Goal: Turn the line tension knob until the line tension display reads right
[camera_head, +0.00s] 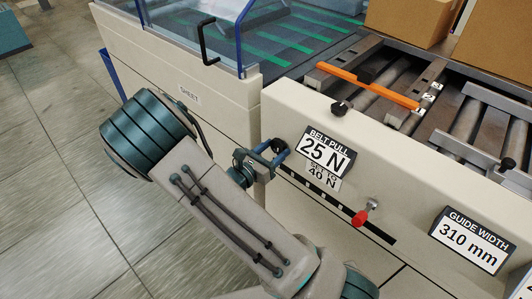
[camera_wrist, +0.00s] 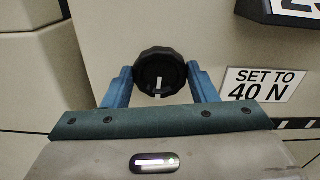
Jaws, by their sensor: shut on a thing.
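The knob (camera_wrist: 160,68) is black and round with a pale pointer line, on the cream machine front. In the head view the knob (camera_head: 280,146) sits just left of the display labelled BELT PULL (camera_head: 325,153), which reads 25 N. A label below it (camera_head: 322,175) says SET TO 40 N. My gripper (camera_wrist: 160,82) has its blue fingers at the left and right sides of the knob and is shut on it. In the head view my gripper (camera_head: 268,154) reaches the panel from the left. No display labelled line tension shows.
An orange bar (camera_head: 367,85) lies over the rollers above. A clear guard with a black handle (camera_head: 205,42) stands upper left. Open floor lies at left.

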